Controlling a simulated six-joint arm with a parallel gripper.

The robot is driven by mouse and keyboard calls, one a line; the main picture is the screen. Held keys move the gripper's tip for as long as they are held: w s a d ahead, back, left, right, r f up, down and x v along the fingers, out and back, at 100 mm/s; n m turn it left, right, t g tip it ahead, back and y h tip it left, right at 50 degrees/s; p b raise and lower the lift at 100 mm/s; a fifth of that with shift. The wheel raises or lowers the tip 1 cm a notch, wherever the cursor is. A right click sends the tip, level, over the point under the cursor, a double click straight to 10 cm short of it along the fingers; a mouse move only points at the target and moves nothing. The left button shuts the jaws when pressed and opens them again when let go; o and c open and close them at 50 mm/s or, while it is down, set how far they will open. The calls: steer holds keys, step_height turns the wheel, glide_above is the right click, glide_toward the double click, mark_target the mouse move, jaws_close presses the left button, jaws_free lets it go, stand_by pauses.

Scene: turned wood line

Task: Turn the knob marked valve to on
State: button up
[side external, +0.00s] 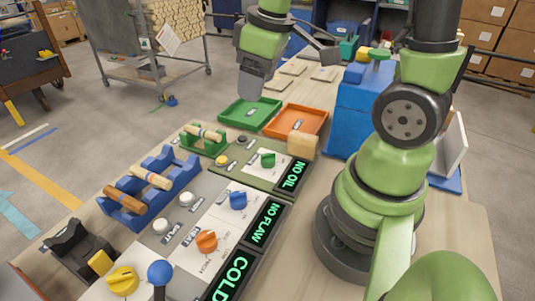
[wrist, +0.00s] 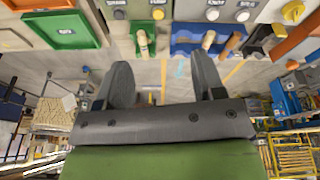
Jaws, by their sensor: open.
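Several coloured knobs sit on the control panels in the side external view: a green knob (side external: 268,159) by the "NO OIL" display, a blue knob (side external: 238,200) by "NO FLAW", an orange knob (side external: 206,241) by "COLD", and a yellow knob (side external: 123,280) at the front. The small labels are too small to read, so I cannot tell which is marked valve. My gripper (side external: 252,97) is above the far end of the table, over the green tray and apart from all knobs. In the wrist view my gripper (wrist: 163,80) is open and empty.
A green tray (side external: 232,117) and an orange tray (side external: 321,118) lie behind the panels. Blue racks (side external: 165,164) with wooden pieces stand left. A blue lever ball (side external: 160,272) rises at the front. A blue box (side external: 352,117) stands right of the trays.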

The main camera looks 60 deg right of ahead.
mark_target(267, 154)
steer(key=d+f+n+g, duration=0.1)
steer(key=f, duration=0.2)
steer(key=d+f+n+g, duration=0.1)
steer(key=d+f, duration=0.1)
steer(key=f, duration=0.2)
steer(key=d+f+n, duration=0.2)
steer(key=f, duration=0.1)
steer(key=shift+w+f+g, duration=0.2)
steer(key=shift+w+g, duration=0.2)
step_height(267, 154, down, 10)
steer(key=shift+f, duration=0.15)
steer(key=c, duration=0.9)
